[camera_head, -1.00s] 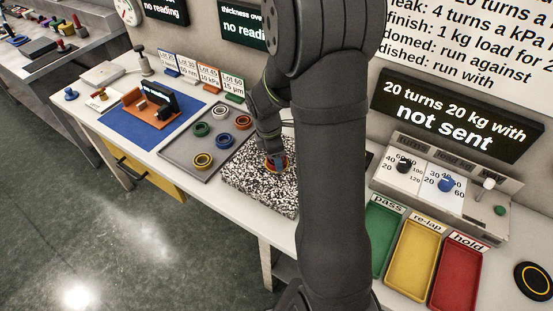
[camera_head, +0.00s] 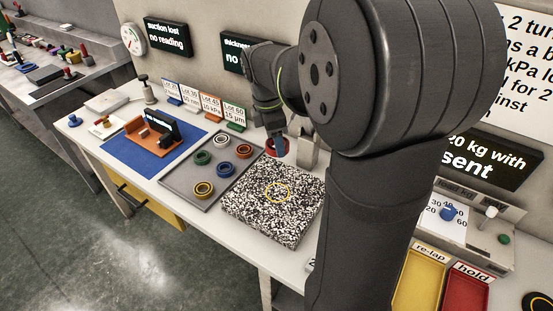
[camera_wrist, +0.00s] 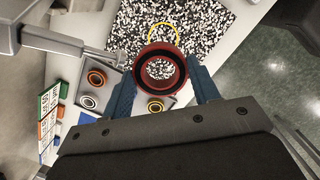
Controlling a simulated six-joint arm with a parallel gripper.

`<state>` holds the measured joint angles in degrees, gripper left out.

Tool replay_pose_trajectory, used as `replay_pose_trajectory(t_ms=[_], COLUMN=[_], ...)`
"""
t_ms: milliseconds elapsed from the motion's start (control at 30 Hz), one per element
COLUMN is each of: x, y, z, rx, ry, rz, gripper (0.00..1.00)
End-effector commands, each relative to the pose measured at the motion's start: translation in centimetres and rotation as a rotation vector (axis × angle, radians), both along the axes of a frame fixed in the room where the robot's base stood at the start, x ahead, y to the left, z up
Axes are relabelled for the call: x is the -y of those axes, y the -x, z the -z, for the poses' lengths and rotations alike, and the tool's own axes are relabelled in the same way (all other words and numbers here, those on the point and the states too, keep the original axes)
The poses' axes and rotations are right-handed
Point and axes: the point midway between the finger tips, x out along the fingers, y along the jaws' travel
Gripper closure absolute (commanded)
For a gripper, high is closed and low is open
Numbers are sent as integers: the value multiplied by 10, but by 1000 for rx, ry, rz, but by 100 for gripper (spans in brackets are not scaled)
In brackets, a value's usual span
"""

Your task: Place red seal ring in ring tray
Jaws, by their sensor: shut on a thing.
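The red seal ring (camera_wrist: 161,72) is a thick ring with a dark inner band. My gripper (camera_wrist: 163,84) is shut on it, with one blue finger at each side. In the head view the red ring (camera_head: 277,147) is held in my gripper (camera_head: 279,150) above the back edge of the speckled plate, right of the tray. The ring tray (camera_head: 172,178) is grey and holds several rings: green, blue, orange, white and yellow. It shows partly in the wrist view, left of and below the held ring.
A speckled black-and-white plate (camera_head: 257,222) with a yellow circle lies right of the tray. A blue mat (camera_head: 131,149) with an orange fixture (camera_head: 149,139) is left of it. Lot cards (camera_head: 209,107) stand behind the tray. Yellow and red bins (camera_head: 461,287) are at right.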

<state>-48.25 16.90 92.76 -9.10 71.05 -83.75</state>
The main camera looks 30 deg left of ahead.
Motion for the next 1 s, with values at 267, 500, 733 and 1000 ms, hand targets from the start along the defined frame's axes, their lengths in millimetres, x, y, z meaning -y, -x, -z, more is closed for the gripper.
replay_pose_trajectory(t_ms=[267,500,733,1000], x=[-1,0,-21,-97], y=[-1,0,-6,-18], z=[-61,-93,-80,4], rx=[1,0,-10,-23], ry=[-3,-2,0,-2], rz=[0,1,-124,-604], gripper=[69,69,69,69])
